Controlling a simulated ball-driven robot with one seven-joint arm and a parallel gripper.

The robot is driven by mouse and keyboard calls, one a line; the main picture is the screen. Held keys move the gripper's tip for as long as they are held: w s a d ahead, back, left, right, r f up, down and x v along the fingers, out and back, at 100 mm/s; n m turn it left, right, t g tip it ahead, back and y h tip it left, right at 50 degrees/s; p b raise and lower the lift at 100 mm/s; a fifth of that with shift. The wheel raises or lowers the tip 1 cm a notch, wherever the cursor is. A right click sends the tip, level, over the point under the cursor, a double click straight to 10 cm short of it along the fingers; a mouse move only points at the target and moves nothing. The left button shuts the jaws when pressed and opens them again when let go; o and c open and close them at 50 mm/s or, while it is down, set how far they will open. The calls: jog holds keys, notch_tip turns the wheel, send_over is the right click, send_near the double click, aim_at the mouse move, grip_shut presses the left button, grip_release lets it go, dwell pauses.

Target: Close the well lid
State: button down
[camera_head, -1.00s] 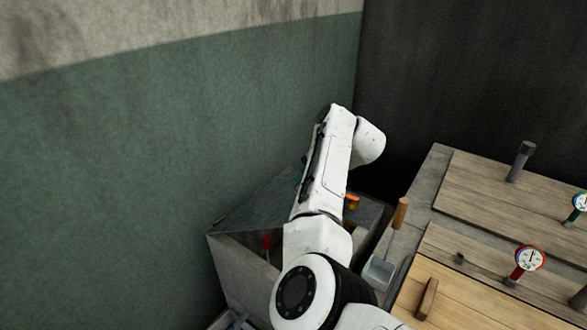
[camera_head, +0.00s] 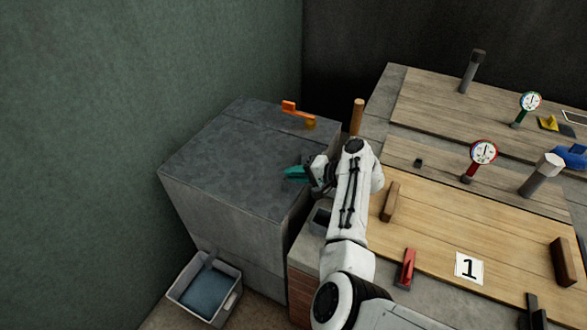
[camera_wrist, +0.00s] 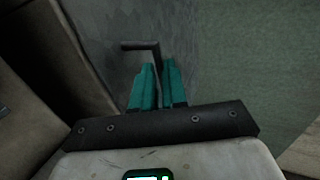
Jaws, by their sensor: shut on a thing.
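The grey well box (camera_head: 225,230) stands against the green wall in the head view. Its dark grey lid (camera_head: 225,160) lies flat, or nearly so, across the top; I cannot tell whether a small gap remains at the rim. My gripper (camera_head: 291,174) has teal fingers and is at the lid's right side. In the wrist view my gripper (camera_wrist: 159,70) is closed around a thin dark bent handle (camera_wrist: 140,46) in front of the grey lid surface (camera_wrist: 180,30). The handle's lower part is hidden between the fingers.
An orange lever (camera_head: 298,112) sits at the box's back right. A wooden-handled tool (camera_head: 357,116) stands behind my arm. The wooden-lidded counter (camera_head: 455,235) with a red gauge (camera_head: 483,152) lies to the right. A pale bin (camera_head: 228,302) is on the floor in front.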

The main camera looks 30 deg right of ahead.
jog(key=shift+s+f, duration=0.3)
jog(key=shift+f, duration=0.65)
jog(key=c, duration=1.2)
grip_release()
jog(key=shift+w+f, duration=0.1)
jog(key=shift+o, duration=0.2)
jog(key=p+v, duration=0.1)
jog(key=v, duration=1)
jog(key=shift+w+r, duration=0.25)
jog(key=shift+r, duration=0.05)
